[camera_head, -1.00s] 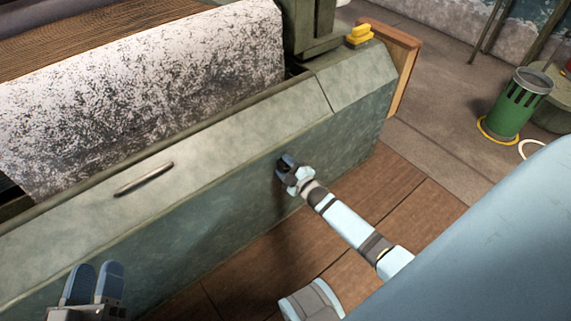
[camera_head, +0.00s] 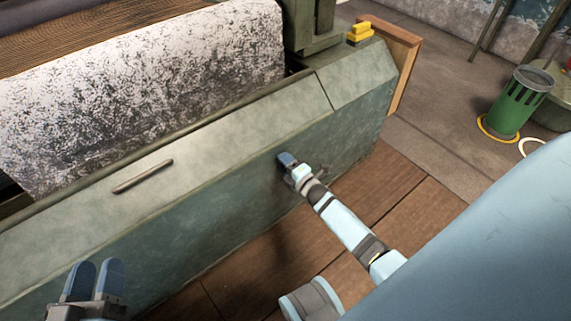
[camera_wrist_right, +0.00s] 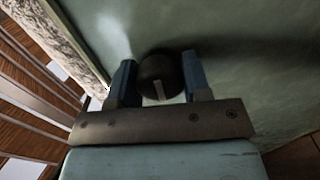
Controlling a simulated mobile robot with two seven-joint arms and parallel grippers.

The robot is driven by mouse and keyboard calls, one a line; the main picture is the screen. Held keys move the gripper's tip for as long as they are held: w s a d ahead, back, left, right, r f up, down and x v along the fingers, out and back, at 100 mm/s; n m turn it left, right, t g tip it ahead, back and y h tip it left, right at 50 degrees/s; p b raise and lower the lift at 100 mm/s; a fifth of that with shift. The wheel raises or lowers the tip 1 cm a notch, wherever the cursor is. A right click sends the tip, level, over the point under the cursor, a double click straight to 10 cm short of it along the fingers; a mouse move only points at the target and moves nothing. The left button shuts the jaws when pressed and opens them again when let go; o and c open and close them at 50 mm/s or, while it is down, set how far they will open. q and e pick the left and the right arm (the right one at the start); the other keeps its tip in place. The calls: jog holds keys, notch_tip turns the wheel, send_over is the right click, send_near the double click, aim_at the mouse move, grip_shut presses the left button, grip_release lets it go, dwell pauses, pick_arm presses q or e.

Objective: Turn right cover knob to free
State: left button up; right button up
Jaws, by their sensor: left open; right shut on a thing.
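The cover (camera_head: 235,175) is a green metal panel along the front of the machine, with a bar handle (camera_head: 143,176) on its sloped upper face. The right cover knob (camera_wrist_right: 160,77) is dark and round with a pale mark on its face, which points roughly downward in the right wrist view. My right gripper (camera_wrist_right: 158,82) has its two blue fingers on either side of the knob and is shut on it. In the head view my right gripper (camera_head: 288,162) is against the front panel and hides the knob. My left gripper (camera_head: 95,280) is open and empty at the lower left.
A white-and-black mottled roll (camera_head: 150,95) lies behind the cover. Yellow blocks (camera_head: 360,32) sit on the machine's right end. A green bin (camera_head: 520,103) stands on the floor at the right. Wooden floor (camera_head: 400,195) lies in front of the panel.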

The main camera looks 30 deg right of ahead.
dwell(0.4)
jog(key=o, duration=0.8)
pick_arm(q)
jog(key=shift+s+f, duration=0.15)
pick_arm(e)
jog(key=shift+o, duration=0.5)
pick_arm(q)
jog(key=shift+t, duration=0.9)
jog(key=r+p, duration=0.2)
jog(key=r, duration=0.1)
jog(key=r+p, duration=0.1)
jog(key=shift+s+a+r+p, duration=0.1)
jog(key=shift+a+r+p, duration=0.2)
jog(key=shift+r, duration=0.05)
pick_arm(e)
jog(key=s+d, duration=0.1)
jog(key=s, duration=1.2)
jog(key=shift+s, duration=0.4)
